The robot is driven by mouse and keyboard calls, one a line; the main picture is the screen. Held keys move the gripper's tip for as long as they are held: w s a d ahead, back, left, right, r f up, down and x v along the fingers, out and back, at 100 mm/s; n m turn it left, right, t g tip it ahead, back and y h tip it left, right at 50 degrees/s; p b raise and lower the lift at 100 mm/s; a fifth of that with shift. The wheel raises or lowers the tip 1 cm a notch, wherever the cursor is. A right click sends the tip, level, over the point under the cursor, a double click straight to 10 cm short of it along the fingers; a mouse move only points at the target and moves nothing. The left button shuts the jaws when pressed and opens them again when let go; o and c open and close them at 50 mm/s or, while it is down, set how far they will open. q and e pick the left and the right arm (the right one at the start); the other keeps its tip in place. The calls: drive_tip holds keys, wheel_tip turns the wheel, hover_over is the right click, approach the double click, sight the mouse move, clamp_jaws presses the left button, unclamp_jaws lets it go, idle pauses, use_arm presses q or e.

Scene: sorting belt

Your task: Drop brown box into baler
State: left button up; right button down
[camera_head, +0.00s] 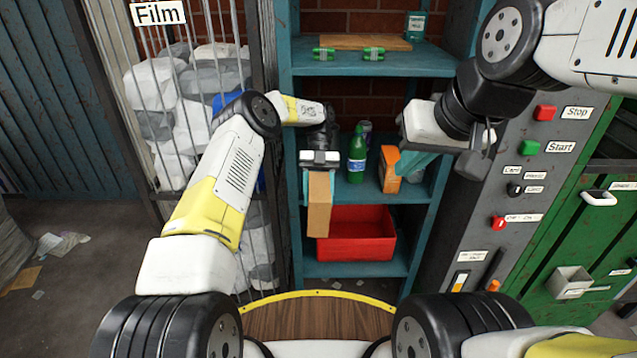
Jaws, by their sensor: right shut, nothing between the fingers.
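The brown box (319,208) is narrow and upright in front of the shelves. My left gripper (319,182) is above it, with its fingers on both sides of the box's upper part, and holds it. The baler's opening is not clearly visible.
A teal shelf unit (340,68) holds a green bottle (356,158), an orange carton (388,170) and a red bin (362,235). A wire cage (215,25) labelled Film, full of white bags, is at the left.

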use_arm(q)
drive_tip(key=shift+w+a, duration=0.1)
drive_tip(key=shift+a, duration=0.25)
